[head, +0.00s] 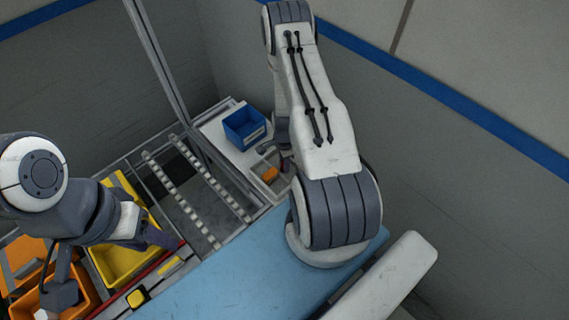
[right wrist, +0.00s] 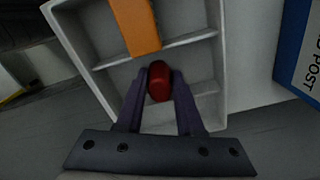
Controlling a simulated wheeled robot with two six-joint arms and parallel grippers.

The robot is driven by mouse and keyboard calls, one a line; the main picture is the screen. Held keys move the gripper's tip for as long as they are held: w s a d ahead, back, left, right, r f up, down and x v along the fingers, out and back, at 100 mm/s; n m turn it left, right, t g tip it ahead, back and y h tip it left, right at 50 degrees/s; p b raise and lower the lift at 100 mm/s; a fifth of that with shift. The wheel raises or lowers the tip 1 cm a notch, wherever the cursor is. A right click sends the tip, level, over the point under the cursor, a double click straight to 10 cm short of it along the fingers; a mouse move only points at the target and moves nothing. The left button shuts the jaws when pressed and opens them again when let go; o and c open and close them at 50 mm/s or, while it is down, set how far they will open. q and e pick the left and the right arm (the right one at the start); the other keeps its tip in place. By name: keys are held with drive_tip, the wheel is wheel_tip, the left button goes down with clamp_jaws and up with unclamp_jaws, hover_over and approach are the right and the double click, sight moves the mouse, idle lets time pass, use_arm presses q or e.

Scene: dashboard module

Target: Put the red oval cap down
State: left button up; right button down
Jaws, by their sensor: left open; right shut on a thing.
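The red oval cap (right wrist: 159,82) is held between the two dark fingers of my right gripper (right wrist: 158,88) in the right wrist view. My right gripper is shut on it, over a light grey divided tray (right wrist: 207,87). I cannot tell whether the cap touches the tray floor. In the head view my right arm hides most of that gripper and I cannot make out the cap. My left gripper (head: 163,238) is open at the left, above the yellow bin area.
An orange piece (right wrist: 135,25) lies across the tray's upper compartment. A blue bin (head: 245,127) stands beside the tray, its lettered wall close on the right in the wrist view. Yellow (head: 113,262) and orange (head: 82,298) bins are at left. A blue surface (head: 225,275) lies in front.

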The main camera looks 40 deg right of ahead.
drive_tip(key=shift+f, duration=0.15)
drive_tip(key=c, duration=0.5)
unclamp_jaws()
drive_tip(key=shift+c, duration=0.2)
wheel_tip(320, 180, up, 9)
drive_tip(key=p, duration=0.7)
drive_tip(key=shift+r, duration=1.75)
